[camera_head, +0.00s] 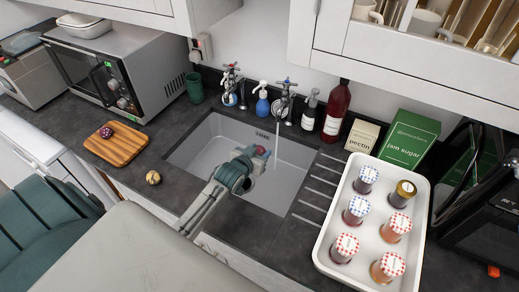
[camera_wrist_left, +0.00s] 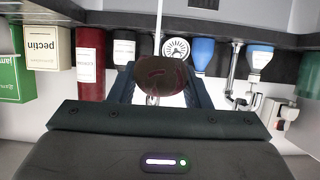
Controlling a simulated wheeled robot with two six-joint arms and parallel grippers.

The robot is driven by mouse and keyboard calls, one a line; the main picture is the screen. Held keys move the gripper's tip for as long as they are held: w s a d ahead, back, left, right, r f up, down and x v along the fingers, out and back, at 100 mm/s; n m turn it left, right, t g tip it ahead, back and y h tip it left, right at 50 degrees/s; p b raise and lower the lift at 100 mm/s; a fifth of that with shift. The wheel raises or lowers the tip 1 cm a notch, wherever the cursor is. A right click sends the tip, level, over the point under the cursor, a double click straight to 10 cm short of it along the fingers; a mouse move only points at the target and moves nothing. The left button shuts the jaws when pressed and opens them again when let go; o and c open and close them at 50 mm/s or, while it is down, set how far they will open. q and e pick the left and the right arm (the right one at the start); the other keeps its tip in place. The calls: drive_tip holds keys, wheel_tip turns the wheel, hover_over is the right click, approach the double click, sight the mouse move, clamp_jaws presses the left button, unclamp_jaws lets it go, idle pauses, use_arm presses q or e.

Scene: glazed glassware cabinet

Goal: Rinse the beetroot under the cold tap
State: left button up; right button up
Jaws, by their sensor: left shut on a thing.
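My left gripper (camera_head: 251,160) is over the sink (camera_head: 208,142), shut on a dark, round, reddish thing, which looks like the beetroot (camera_wrist_left: 160,74). In the head view only a small reddish part of it shows past the fingers. The right-hand tap (camera_head: 286,96) has a blue mark on top, and a thin stream of water (camera_head: 277,135) falls from it close to the fingertips. In the left wrist view the stream (camera_wrist_left: 158,28) lines up with the beetroot; I cannot tell whether it touches it. My right gripper is not in view.
A left-hand tap (camera_head: 230,84) and several bottles stand behind the sink. A wooden board (camera_head: 122,150) bears a small dark purple thing (camera_head: 107,132); a yellowish round thing (camera_head: 153,178) lies nearby. A white tray (camera_head: 325,235) of jars stands right. Cabinets overhang the back.

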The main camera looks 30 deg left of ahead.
use_arm(q)
drive_tip(key=shift+w, duration=0.45)
drive_tip(key=w+r+b+x, duration=0.1)
drive_tip(key=r+b+x, duration=0.1)
drive_tip(key=b+x, duration=0.5)
drive_tip(key=shift+x, duration=2.55)
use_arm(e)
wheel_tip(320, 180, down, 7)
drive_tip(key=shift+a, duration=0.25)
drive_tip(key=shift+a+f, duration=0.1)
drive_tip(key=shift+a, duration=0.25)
use_arm(q)
drive_tip(key=shift+d, duration=0.15)
drive_tip(key=shift+d, duration=0.45)
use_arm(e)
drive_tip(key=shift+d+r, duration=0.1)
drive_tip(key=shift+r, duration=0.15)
use_arm(q)
drive_tip(key=shift+a, duration=0.1)
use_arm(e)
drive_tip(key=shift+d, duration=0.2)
use_arm(q)
drive_tip(key=shift+a+p, duration=0.15)
drive_tip(key=shift+p, duration=0.15)
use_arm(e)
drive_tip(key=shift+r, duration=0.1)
